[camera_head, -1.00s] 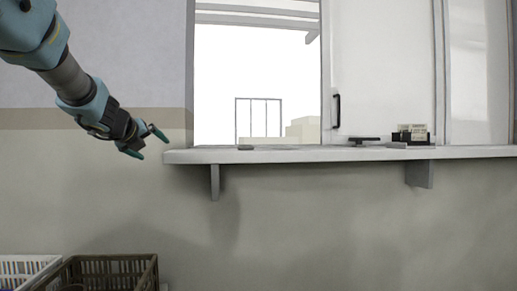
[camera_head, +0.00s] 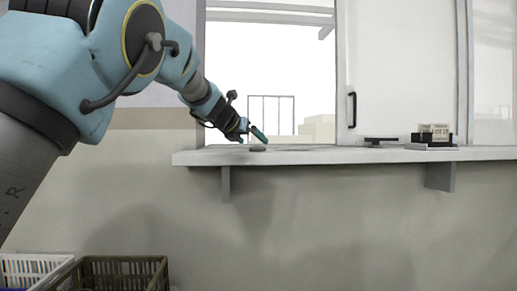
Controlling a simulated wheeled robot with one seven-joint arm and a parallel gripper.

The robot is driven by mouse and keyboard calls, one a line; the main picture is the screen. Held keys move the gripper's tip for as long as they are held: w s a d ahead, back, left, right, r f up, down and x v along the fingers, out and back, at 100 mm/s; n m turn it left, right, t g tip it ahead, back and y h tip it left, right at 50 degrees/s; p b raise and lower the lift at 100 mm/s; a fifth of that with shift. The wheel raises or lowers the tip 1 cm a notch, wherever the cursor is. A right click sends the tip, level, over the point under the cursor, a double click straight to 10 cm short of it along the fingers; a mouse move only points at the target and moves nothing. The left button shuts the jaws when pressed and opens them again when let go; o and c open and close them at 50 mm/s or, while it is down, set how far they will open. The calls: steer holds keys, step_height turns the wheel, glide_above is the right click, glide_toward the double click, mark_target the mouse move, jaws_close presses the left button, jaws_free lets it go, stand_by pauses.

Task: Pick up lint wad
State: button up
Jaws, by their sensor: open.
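A small, flat grey lump (camera_head: 258,148) lies near the front edge of the white sill shelf (camera_head: 310,156), toward its left end. It looks like the lint wad, but it is too small to be sure. My arm reaches in from the upper left.
A flat dark item (camera_head: 381,140) and a card holder (camera_head: 432,137) stand further right on the shelf. A white sliding panel with a black handle (camera_head: 351,110) rises behind. A brown crate (camera_head: 120,264) and a white crate (camera_head: 35,262) sit low at left.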

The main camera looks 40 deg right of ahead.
mark_target(258, 149)
steer(key=p+x, duration=0.2)
steer(key=x, duration=0.3)
steer(key=shift+w+f, duration=0.15)
steer(key=shift+w, duration=0.1)
steer(key=shift+a, duration=0.1)
steer(key=c, duration=1.4)
